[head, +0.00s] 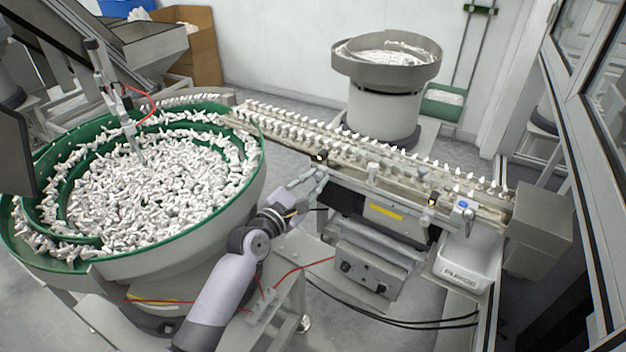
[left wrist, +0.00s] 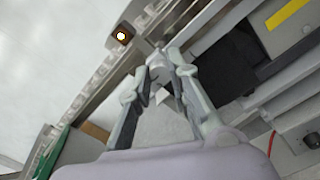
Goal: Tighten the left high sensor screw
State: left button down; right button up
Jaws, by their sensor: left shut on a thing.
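My left gripper (head: 314,180) reaches to the near side of the conveyor rail, just below the left sensor (head: 320,158). In the left wrist view, the fingertips (left wrist: 166,62) are closed around a small grey part at the rail's edge, which I take for the left high sensor screw (left wrist: 157,49). The fingers hide most of it. My right gripper is in neither view.
A green-lined bowl feeder (head: 150,190) full of white caps stands left of my arm. The conveyor (head: 380,160) carries rows of caps. A second sensor (head: 432,200) and a white purge bin (head: 464,262) are at the right. A grey control box (head: 372,266) hangs below the rail.

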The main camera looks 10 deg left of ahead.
pick_arm(q)
jog(key=m, duration=0.4)
jog(key=shift+m, duration=0.3)
jog(key=m, duration=0.4)
jog(key=shift+m, duration=0.3)
jog(key=m, duration=0.4)
jog(key=shift+m+p, duration=0.3)
jog(key=shift+m, duration=2.1)
jog(key=c, duration=1.5)
grip_release()
jog(key=shift+s, duration=0.1)
